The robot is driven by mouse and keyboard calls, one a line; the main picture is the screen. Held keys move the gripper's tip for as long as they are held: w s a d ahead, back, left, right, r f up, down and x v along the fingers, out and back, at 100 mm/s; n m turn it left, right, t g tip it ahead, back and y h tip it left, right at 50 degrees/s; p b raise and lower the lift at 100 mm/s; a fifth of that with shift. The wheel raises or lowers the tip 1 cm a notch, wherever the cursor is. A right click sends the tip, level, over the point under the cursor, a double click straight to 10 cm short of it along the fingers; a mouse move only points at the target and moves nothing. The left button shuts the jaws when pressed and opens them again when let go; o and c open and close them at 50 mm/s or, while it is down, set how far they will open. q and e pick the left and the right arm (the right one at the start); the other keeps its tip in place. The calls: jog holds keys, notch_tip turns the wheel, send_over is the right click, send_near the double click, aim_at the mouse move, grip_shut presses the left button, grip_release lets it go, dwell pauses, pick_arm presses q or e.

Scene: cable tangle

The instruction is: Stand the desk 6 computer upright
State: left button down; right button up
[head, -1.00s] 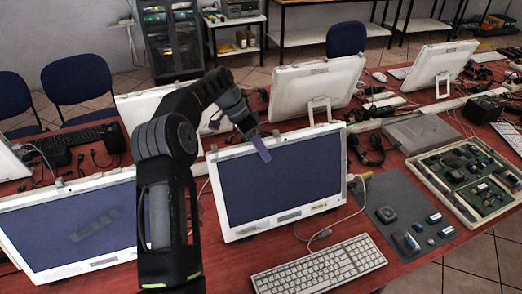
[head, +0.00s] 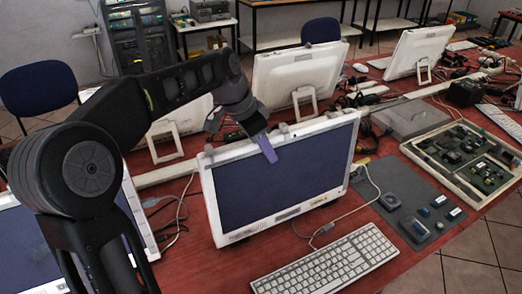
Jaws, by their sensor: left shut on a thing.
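An all-in-one computer (head: 283,182) with a white frame and a dark blue screen stands at the middle of the red table, its screen facing me. It looks roughly upright with a slight lean. My left gripper (head: 266,146) is shut on its top edge, with one purple finger in front of the screen. The other finger is hidden behind the frame. Its stand is hidden behind it. No desk number is readable. My right gripper is out of view.
A white keyboard (head: 327,262) lies in front of the computer, with a cable beside it. A grey mat (head: 405,205) with small parts and a tray of circuit boards (head: 466,160) lie to the right. Other computers (head: 298,76) stand behind. My left arm covers much of the left side.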

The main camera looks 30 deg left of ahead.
pick_arm(q)
jog(key=shift+d, duration=0.15)
jog(key=c, duration=0.9)
grip_release()
jog(key=shift+s+d, duration=0.1)
jog(key=shift+s, duration=0.05)
jog(key=shift+r, duration=0.1)
jog(key=shift+v, duration=3.8)
